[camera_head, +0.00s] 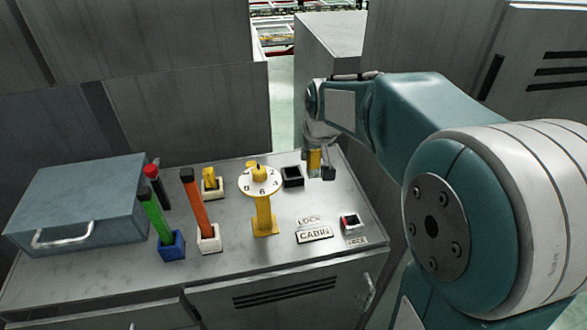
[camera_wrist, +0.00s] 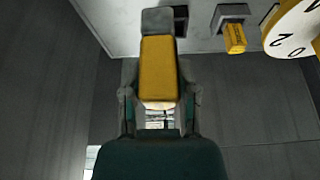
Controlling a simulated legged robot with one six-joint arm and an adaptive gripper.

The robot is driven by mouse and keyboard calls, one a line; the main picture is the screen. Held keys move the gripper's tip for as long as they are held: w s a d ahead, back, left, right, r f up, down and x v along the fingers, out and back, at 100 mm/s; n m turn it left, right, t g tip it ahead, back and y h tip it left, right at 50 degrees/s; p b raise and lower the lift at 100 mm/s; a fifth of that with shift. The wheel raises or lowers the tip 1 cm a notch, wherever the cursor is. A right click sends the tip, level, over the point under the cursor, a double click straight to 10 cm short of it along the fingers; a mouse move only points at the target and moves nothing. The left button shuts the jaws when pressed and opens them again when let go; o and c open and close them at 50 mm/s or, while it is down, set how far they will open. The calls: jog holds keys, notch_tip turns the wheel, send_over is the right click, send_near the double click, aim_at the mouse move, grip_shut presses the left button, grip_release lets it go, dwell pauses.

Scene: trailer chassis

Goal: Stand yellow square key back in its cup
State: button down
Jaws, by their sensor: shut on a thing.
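My gripper (camera_wrist: 158,108) is shut on the yellow square key (camera_wrist: 158,70), which has a dark grey end block pointing away from the gripper. In the head view the yellow key (camera_head: 314,160) is held near the back right of the bench, partly hidden by my gripper (camera_head: 315,149). A black square cup (camera_head: 292,177) with a dark opening stands to its left and looks empty. In the wrist view a dark cup (camera_wrist: 181,19) shows just beside the key's grey end, apart from or behind it; I cannot tell the gap.
A numbered dial on a yellow post (camera_head: 264,215) stands left of the key. Another yellow piece sits in a pale cup (camera_head: 212,190). An orange bar (camera_head: 195,205) and green bar (camera_head: 153,215) stand in cups. A blue-grey box (camera_head: 80,200) is at left.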

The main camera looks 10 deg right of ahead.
send_near(291, 167)
jog(key=shift+w+f, duration=1.1)
jog(key=shift+f, duration=0.05)
jog(key=shift+w+a+f, duration=0.1)
jog(key=shift+f, duration=1.5)
jog(key=shift+f, duration=0.15)
jog(key=shift+c, duration=1.9)
grip_release()
